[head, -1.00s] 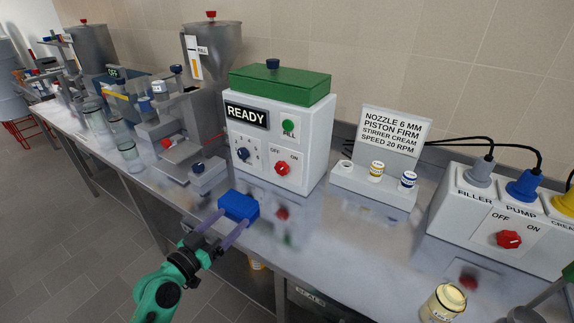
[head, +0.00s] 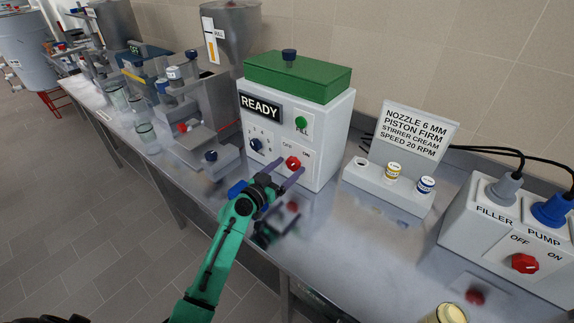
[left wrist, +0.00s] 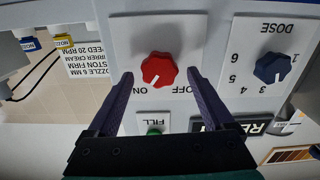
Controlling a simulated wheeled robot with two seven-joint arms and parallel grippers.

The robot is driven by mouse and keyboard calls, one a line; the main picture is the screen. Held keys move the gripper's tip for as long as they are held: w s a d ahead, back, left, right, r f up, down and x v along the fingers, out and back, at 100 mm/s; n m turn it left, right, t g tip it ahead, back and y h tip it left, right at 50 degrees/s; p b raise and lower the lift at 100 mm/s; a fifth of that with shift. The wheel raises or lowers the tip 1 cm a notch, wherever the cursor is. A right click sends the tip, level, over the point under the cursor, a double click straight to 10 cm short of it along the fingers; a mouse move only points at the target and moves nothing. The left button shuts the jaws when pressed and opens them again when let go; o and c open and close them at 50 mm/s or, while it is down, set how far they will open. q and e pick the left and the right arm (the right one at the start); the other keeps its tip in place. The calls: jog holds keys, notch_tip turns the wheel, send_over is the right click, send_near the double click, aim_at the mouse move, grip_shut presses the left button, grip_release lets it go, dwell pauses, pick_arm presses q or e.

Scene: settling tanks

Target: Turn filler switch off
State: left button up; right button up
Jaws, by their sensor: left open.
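The white filler box (head: 270,135) with a green lid and a READY display stands on the bench. Its red OFF/ON knob (head: 293,163) is on the front, lower right. In the left wrist view, which is upside down, the red knob (left wrist: 158,69) has a white mark pointing toward ON. My left gripper (head: 286,174) is open in front of the knob. In the left wrist view its purple fingers (left wrist: 159,76) lie on either side of the knob, with gaps; I cannot tell whether they reach its depth. My right gripper is not in view.
A blue dose knob (head: 256,144) and green FILL button (head: 301,123) are close by. A blue block (head: 237,188) is partly hidden behind my gripper. A sign stand (head: 385,184) and a power box (head: 500,235) with plugs and another red knob (head: 525,263) are to the right.

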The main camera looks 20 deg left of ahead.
pick_arm(q)
jog(key=shift+c, duration=0.7)
grip_shut()
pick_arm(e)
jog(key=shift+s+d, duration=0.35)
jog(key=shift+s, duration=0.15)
